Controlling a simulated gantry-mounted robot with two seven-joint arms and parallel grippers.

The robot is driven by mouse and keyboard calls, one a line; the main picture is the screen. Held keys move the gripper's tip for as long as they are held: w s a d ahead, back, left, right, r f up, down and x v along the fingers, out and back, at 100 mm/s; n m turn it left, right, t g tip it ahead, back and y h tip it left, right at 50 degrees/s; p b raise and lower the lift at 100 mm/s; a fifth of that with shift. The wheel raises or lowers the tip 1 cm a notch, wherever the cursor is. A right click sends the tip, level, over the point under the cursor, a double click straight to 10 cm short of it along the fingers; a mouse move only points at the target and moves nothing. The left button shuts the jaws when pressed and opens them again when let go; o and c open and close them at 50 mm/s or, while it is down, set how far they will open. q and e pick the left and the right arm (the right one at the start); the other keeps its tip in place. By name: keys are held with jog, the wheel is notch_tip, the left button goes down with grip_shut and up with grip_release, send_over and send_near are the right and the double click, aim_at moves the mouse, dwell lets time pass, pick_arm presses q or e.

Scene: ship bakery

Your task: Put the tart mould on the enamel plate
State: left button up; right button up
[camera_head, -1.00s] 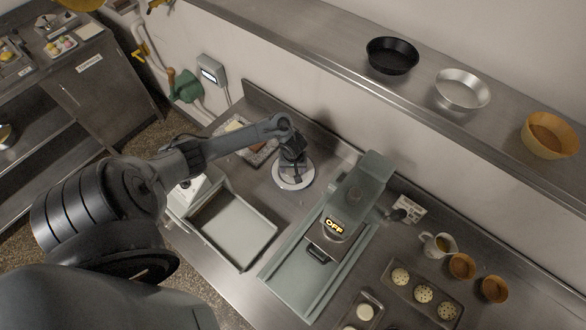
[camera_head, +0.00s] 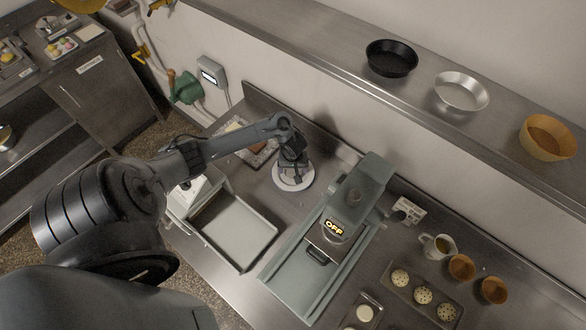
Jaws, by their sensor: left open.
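A round white plate (camera_head: 280,182), which looks like the enamel plate, lies on the steel counter left of the grey machine. My left gripper (camera_head: 292,176) points down right over the plate and is open. The gripper hides the middle of the plate, so I cannot tell whether a tart mould lies under it. No tart mould is clearly recognisable elsewhere. A black round tin (camera_head: 391,58) and a shiny silver tin (camera_head: 461,92) stand apart on the wall shelf. My right gripper is not in view.
A grey machine (camera_head: 352,205) marked OFF stands right of the plate. An open pale tray (camera_head: 235,230) lies in front-left. A tan basket (camera_head: 548,137) is on the shelf. A tray of dotted buns (camera_head: 423,295), a jug (camera_head: 437,246) and brown cups (camera_head: 461,267) stand at right.

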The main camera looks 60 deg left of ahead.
pick_arm(q)
notch_tip(320, 180, up, 11)
jog(key=d+p, duration=0.1)
jog(key=p, duration=0.4)
jog(key=shift+s, duration=0.3)
jog(key=shift+d, duration=0.1)
